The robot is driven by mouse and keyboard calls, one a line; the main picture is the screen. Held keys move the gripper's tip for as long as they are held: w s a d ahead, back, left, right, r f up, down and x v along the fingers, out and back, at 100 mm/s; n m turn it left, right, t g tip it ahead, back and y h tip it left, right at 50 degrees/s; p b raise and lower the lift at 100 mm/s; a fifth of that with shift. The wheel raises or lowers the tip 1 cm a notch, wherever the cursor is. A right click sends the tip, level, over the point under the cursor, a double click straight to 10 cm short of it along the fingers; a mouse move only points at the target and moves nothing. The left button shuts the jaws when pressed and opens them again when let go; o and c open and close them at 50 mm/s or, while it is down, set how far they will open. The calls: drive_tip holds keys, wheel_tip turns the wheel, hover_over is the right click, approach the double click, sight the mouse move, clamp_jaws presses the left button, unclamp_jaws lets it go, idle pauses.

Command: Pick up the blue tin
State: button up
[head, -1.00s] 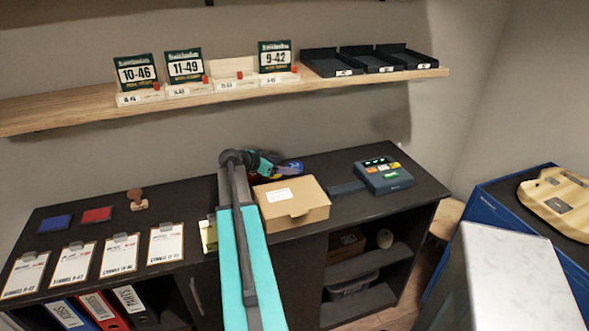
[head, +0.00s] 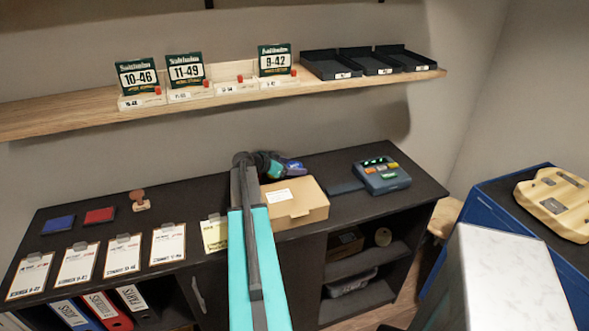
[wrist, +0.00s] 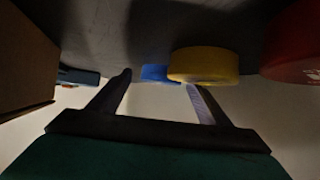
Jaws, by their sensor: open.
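In the wrist view a blue round thing (wrist: 154,73), likely the blue tin, shows between and beyond my fingertips. A yellow tin (wrist: 205,65) partly covers it and lies by the right fingertip. A red tin (wrist: 295,45) is farther right. My gripper (wrist: 158,82) is open, with nothing visible between its fingers. I cannot tell if a fingertip touches the yellow tin. In the head view a blue patch (head: 292,166) shows at the end of my arm, behind the cardboard box; the fingers and the other tins are hidden there.
The cardboard box (head: 292,203) stands close to my wrist; it also fills the left of the wrist view (wrist: 22,65). A card terminal (head: 382,177) is to its right. Clipboards, ink pads and a stamp (head: 139,200) lie left. A shelf (head: 215,95) runs above.

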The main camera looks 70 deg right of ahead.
drive_tip(key=c, duration=1.1)
drive_tip(key=shift+r, duration=0.15)
drive_tip(key=shift+r+b, duration=1.4)
drive_tip(key=shift+r, duration=3.45)
